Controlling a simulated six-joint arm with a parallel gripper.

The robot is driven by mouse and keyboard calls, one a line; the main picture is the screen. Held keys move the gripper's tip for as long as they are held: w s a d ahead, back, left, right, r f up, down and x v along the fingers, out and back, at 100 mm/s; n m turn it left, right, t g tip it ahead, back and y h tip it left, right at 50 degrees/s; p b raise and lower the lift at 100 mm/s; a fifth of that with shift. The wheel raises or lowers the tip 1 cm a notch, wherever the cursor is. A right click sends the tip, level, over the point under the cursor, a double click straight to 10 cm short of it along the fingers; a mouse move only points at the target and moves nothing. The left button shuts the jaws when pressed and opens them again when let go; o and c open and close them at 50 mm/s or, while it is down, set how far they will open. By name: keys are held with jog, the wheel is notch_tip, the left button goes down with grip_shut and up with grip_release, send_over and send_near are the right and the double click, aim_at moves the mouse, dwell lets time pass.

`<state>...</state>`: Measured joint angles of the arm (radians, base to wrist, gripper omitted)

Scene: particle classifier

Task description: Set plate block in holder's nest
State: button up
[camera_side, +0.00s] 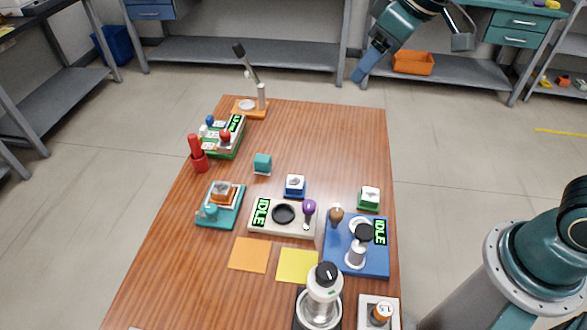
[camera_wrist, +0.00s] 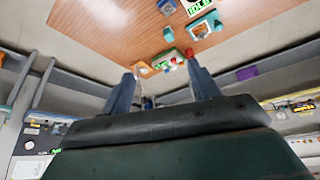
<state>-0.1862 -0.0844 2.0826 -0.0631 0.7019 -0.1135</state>
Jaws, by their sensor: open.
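No block is clearly marked as the plate block, and I cannot tell which part is the holder's nest. A teal cube (camera_side: 262,162) stands alone on the table. A teal tray (camera_side: 220,205) at the left carries an orange-and-white block and a teal knob-like part. A blue block (camera_side: 295,186) and a green block (camera_side: 369,199), both with pale tops, stand behind the devices. My gripper (camera_side: 411,62) is open and empty, high above the floor beyond the table's far right corner. Its two fingers (camera_wrist: 160,74) are spread in the wrist view.
A white device (camera_side: 255,230) and a blue device (camera_side: 372,262) show IDLE. A green device (camera_side: 224,147) with a red cylinder (camera_side: 198,160) stands far left. Orange (camera_side: 250,255) and yellow (camera_side: 297,266) mats lie in front. The table's far right is clear.

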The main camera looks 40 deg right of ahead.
jog(key=s+d+m, duration=0.2)
jog(key=s+d, duration=0.2)
jog(key=s, duration=0.5)
jog(key=s+d+m+h, duration=0.1)
jog(key=s+d, duration=0.3)
jog(key=s, duration=0.6)
jog(key=shift+s+d+m+t, duration=0.15)
jog(key=shift+d+m+t, duration=0.05)
jog(key=shift+m+t, duration=0.25)
